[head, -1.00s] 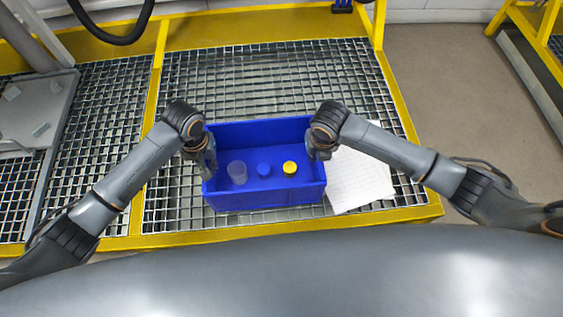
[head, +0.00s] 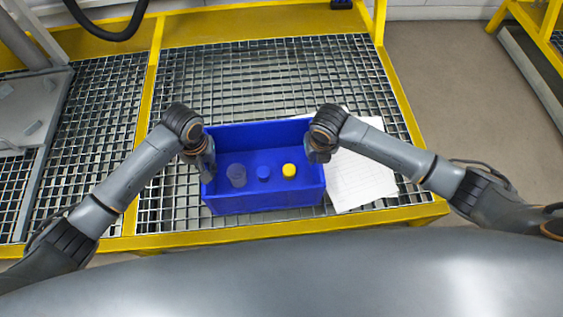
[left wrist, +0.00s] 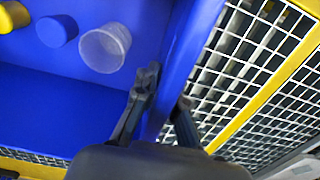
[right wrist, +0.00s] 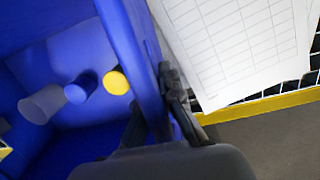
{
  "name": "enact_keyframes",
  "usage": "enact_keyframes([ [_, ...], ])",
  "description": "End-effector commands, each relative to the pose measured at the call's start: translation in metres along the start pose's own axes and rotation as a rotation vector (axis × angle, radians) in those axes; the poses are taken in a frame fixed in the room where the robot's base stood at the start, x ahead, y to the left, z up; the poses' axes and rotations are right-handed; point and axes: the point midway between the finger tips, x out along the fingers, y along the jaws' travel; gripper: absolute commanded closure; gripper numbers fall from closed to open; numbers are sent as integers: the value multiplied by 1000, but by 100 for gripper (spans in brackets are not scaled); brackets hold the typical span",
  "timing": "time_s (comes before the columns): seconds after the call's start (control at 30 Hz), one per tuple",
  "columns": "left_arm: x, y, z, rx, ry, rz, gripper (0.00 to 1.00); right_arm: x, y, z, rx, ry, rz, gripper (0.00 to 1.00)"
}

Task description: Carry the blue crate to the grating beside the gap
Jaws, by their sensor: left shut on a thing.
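The blue crate (head: 265,203) is an open box between my two arms, over the grating (head: 260,85) near its front edge. It looks level; I cannot tell whether it touches the grating. It holds a clear cup (head: 237,175), a blue cap (head: 263,172) and a yellow cap (head: 289,170). My left gripper (left wrist: 165,105) is shut on the crate's left end wall, one finger on each side. My right gripper (right wrist: 155,110) straddles the right end wall and appears shut on it. I cannot make out a gap clearly.
A white printed sheet (head: 362,180) lies right of the crate, partly covered by it. Yellow beams (head: 150,130) frame the gratings. A grey plate (head: 30,110) is at the far left. The grating behind the crate is bare. Brown floor (head: 450,100) lies to the right.

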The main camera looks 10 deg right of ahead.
Motion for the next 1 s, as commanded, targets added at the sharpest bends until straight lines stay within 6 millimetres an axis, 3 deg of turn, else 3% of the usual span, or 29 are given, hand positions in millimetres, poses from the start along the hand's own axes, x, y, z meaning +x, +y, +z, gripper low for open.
enact_keyframes([
  [0.17, 14, -3, -1, -3, 1, -7, 100, 15, -4, -1, 3, 0, -10, 100],
  [0.2, 15, -3, -1, -3, 0, -7, 89, 15, -4, -2, 3, 1, -10, 95],
  [0.3, 12, -3, 0, -3, 0, -6, 69, 12, -4, -2, 3, 1, -9, 74],
  [0.33, 12, -3, 0, -3, 0, -6, 67, 12, -3, -2, 2, 1, -8, 72],
  [0.73, 4, 0, -1, 0, 1, -1, 67, 12, -1, -2, 1, 0, -2, 72],
  [1.0, -49, 0, -1, 1, 4, 0, 67, 12, 0, -2, 0, 0, -1, 72],
])
